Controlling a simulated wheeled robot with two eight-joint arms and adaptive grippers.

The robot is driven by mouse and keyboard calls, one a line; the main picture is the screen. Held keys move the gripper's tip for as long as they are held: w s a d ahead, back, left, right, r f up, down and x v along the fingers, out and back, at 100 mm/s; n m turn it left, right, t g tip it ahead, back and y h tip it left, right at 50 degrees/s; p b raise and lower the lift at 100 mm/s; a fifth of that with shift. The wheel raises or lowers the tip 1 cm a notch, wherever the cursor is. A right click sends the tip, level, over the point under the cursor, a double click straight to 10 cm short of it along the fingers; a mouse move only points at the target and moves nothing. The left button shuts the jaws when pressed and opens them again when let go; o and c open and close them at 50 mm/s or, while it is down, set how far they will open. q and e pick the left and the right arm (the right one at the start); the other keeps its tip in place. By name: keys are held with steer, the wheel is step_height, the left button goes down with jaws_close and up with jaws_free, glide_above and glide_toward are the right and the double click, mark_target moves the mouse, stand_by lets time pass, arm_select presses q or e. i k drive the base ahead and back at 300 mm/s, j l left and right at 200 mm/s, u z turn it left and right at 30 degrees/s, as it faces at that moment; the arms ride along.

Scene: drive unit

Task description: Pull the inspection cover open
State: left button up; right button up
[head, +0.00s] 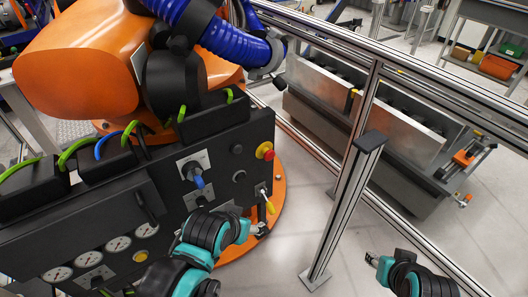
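The drive unit is a black cabinet (225,150) at the left, under an orange robot arm. A dark panel with a black bar handle (146,207) on its front may be the inspection cover; it looks closed, but I cannot be sure. My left gripper (263,227) is at the cabinet's right end, just below a yellow-handled key or lever (267,203). I cannot tell whether it touches it or how far its fingers are apart. My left arm hides part of the lower front. My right gripper (373,260) is low at the right, away from the cabinet, small and partly edge-on.
The cabinet front carries a rotary switch (193,174), a red-and-yellow emergency stop (265,151) and several gauges (118,244). An aluminium fence post (345,205) stands between my grippers, with rails behind. The pale floor (290,245) around the post is clear.

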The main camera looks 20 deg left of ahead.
mark_target(25, 257)
steer(key=u, duration=2.4)
